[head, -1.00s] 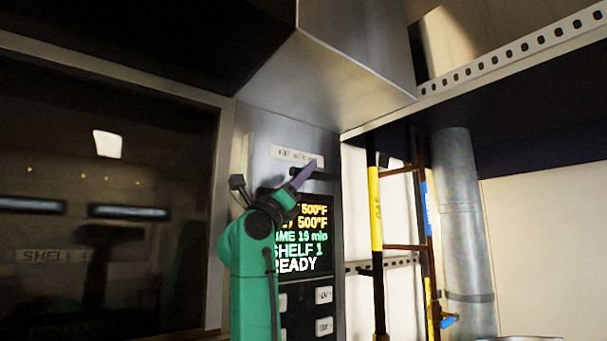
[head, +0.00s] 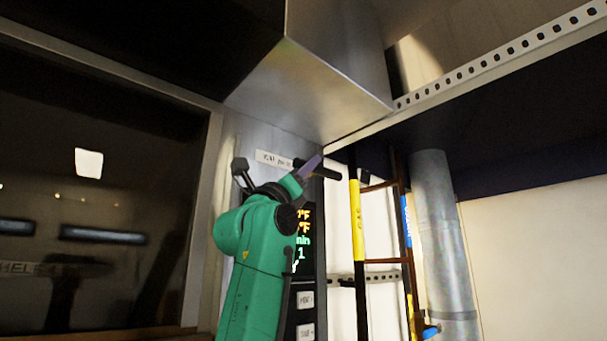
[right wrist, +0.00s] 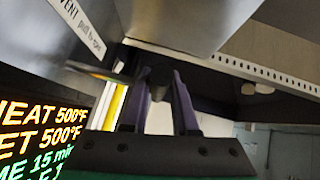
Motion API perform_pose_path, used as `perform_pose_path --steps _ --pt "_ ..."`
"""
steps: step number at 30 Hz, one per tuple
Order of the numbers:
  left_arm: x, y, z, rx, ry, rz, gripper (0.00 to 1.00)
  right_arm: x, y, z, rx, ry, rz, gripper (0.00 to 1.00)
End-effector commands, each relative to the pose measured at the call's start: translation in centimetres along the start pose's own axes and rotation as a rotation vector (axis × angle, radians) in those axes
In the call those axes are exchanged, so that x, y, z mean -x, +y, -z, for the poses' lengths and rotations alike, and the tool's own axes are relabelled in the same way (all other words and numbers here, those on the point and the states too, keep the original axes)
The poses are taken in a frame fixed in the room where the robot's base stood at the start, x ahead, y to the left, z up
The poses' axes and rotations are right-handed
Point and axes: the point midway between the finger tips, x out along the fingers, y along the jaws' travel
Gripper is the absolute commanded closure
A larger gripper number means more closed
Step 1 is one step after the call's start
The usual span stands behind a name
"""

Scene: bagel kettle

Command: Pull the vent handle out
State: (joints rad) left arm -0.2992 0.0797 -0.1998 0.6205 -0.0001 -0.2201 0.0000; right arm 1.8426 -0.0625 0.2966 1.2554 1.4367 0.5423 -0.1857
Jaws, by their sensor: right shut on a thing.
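The vent handle (head: 330,174) is a dark bar at the top of the oven's control panel, just below the white vent label (head: 271,159). My right gripper (head: 314,164) has its purple fingers shut on the handle. In the right wrist view the handle's dark rounded end (right wrist: 161,76) sits between the two purple fingers of the right gripper (right wrist: 163,90). The fingers and my green wrist hide part of the handle and how far its shaft extends. My left gripper is not in view.
The lit display (head: 302,236) is partly hidden behind my right arm. A metal hood (head: 310,85) overhangs the panel. A dark glass oven door (head: 95,200) is at left. A yellow-and-black upright (head: 357,220) and a grey pipe (head: 440,235) stand at right.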

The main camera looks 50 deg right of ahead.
Motion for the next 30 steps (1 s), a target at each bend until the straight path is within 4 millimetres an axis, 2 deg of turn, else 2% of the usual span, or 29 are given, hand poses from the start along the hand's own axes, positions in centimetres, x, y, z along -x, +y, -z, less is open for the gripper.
perform_pose_path --steps 1,3,11,14,17,24,27,30 --pt "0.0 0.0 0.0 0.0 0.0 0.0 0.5 -0.1 -0.2 0.1 -0.001 0.002 0.003 0.65" --pt "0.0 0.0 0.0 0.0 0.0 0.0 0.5 -0.1 -0.2 0.0 -0.002 0.002 0.003 0.43" --pt "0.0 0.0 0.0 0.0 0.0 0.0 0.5 -0.1 -0.2 -0.1 -0.002 -0.001 0.004 0.43" --pt "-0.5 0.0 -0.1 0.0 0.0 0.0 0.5 0.5 -0.1 0.1 -0.003 -0.002 0.003 0.43" --pt "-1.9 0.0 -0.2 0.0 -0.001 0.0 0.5 2.4 0.0 0.3 -0.004 -0.003 0.003 0.43" --pt "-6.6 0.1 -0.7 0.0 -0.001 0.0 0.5 9.7 0.0 0.7 -0.006 -0.002 0.001 0.43" --pt "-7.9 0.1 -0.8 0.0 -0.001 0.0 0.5 12.2 0.0 0.5 -0.004 -0.001 0.003 0.43" --pt "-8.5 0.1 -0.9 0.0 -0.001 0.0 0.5 13.8 -0.1 0.3 -0.003 -0.001 0.003 0.43"
